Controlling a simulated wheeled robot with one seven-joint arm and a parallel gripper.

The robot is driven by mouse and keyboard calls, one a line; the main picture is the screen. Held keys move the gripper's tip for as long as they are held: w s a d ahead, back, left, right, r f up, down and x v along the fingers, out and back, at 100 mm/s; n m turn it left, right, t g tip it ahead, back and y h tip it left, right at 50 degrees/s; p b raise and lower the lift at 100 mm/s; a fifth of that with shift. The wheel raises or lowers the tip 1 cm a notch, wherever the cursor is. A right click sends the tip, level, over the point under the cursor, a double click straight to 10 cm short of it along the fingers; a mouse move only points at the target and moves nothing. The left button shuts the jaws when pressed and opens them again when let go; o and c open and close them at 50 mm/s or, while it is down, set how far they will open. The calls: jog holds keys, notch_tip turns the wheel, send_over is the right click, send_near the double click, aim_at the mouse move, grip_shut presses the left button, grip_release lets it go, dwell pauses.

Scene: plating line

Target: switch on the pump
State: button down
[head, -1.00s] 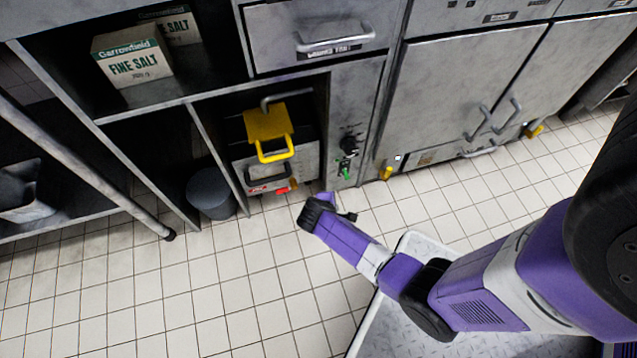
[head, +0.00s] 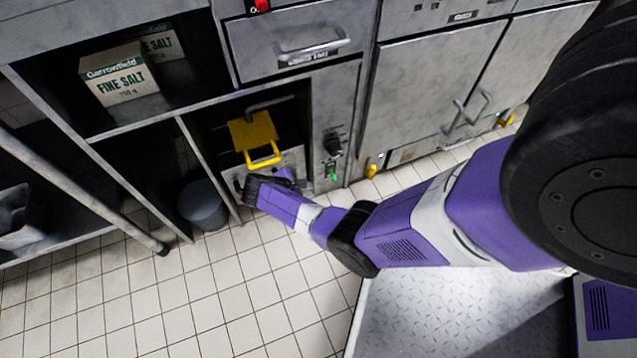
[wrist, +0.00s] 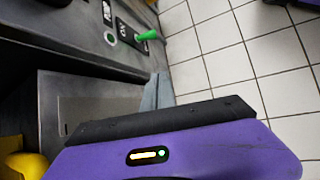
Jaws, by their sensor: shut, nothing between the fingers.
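A small switch with a green lever (head: 333,176) sits low on the grey vertical panel beside the open bay. In the wrist view the green lever (wrist: 148,35) sticks out from a dark plate, with a round green indicator (wrist: 110,38) beside it. The plate's label is too small to read. A black knob (head: 334,146) is above the switch in the head view. My gripper (head: 303,184) is low in front of the bay, left of the green lever and apart from it. It is shut and empty. In the wrist view the grey fingertips (wrist: 157,92) show below the lever.
The bay holds a grey unit with a yellow part and handle (head: 255,138), partly hidden by my arm. A grey bin (head: 204,204) stands left of it. Salt boxes (head: 118,74) are on the shelf above. The tiled floor in front is clear.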

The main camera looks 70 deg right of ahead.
aim_at(333, 175)
jog(key=b+x, duration=0.5)
jog(key=x, duration=0.4)
jog(key=shift+f+b, duration=0.4)
jog(key=shift+s+d+r+p, duration=0.3)
jog(key=shift+s+r, duration=0.35)
jog(key=shift+r, duration=0.2)
jog(key=shift+s+d+r+p, duration=0.2)
jog(key=shift+s+r+p, duration=0.1)
jog(key=shift+s+r, duration=0.5)
jog(key=shift+w+r+p, duration=0.1)
jog(key=shift+r+p, duration=0.65)
jog(key=shift+p, duration=0.8)
jog(key=shift+r+p, duration=0.35)
jog(key=shift+p, duration=0.3)
jog(key=shift+f, duration=0.1)
